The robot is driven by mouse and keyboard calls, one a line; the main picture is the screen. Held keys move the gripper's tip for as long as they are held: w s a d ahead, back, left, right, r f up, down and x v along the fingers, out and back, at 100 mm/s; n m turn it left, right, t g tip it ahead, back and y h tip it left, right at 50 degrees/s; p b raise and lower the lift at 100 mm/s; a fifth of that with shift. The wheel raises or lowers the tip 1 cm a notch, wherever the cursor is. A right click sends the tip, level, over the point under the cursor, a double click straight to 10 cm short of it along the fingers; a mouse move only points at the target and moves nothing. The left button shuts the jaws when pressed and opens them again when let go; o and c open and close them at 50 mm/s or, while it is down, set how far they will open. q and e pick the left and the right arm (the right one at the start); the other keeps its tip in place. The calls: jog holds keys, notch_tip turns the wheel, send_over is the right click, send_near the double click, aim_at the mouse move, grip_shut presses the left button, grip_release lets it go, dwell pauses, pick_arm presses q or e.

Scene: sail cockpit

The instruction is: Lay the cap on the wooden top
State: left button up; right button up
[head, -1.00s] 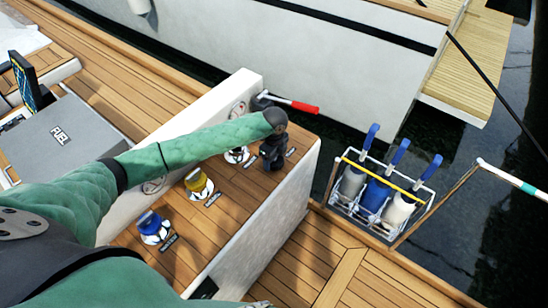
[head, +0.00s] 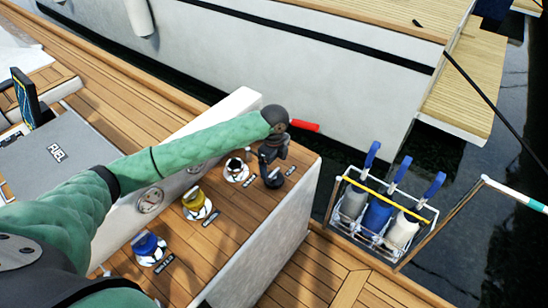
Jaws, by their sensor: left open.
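The wooden top (head: 240,205) is the teak surface of a white console. A small black cap-like piece (head: 274,181) is on it near its far right end, directly below my left gripper (head: 269,160). My left gripper is open, points down and appears just clear of this piece, with its fingers partly hiding the space between. Beside it on the left is a chrome fitting with a dark centre (head: 236,170). A yellow cap (head: 194,199) and a blue cap (head: 146,244) sit on their chrome fittings nearer to me. My right gripper is out of view.
A red-handled tool (head: 304,125) shows behind my left wrist. The deck in front of the console is clear.

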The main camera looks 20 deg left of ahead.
pick_arm(q)
jog(key=shift+r+b, duration=0.55)
jog(key=shift+r, duration=1.85)
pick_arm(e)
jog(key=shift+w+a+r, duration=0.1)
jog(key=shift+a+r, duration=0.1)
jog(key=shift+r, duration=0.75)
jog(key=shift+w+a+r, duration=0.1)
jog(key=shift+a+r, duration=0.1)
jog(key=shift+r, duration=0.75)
